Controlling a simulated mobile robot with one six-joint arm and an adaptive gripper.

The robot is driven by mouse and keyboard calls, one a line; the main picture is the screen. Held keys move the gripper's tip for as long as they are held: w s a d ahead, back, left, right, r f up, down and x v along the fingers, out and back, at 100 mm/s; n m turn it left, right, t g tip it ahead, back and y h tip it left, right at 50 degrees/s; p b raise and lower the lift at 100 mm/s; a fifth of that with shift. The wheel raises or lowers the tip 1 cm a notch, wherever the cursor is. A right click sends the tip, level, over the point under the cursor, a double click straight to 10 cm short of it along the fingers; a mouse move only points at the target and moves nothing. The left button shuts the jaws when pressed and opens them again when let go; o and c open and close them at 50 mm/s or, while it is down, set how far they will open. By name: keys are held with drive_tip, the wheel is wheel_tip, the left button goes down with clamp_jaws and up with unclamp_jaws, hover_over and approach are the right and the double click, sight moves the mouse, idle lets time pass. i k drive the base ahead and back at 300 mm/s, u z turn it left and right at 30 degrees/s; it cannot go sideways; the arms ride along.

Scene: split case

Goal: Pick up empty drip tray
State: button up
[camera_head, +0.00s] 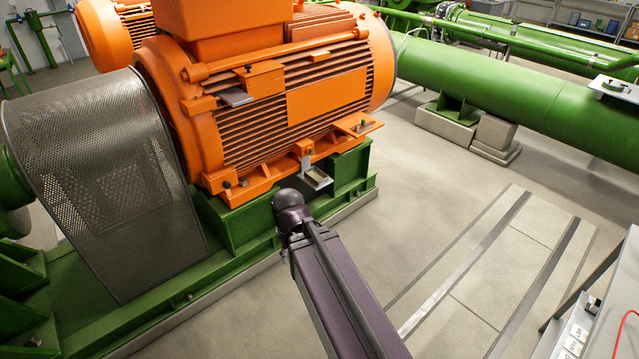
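A small metal tray (317,179) with a pale inside shows low on the near side of the orange motor, just above the green base frame. A grey upright piece stands at its back edge. It looks empty, but it is too small to be sure. My dark purple arm (335,285) reaches in from the bottom edge, and its rounded joint (291,208) lies just below and left of the tray in the picture. My gripper is not visible; I cannot tell whether anything touches the tray.
The orange motor (328,95) sits on a green base frame (350,172), beside a perforated guard (95,185). A grey plate (236,98) juts from the motor. A large green pipe (500,95) runs behind. Floor (430,190) right of my arm is clear. A bench edge (590,300) stands at right.

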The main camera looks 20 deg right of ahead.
sight(318, 177)
drive_tip(key=z, duration=0.45)
drive_tip(key=i, duration=1.35)
drive_tip(key=u, duration=0.35)
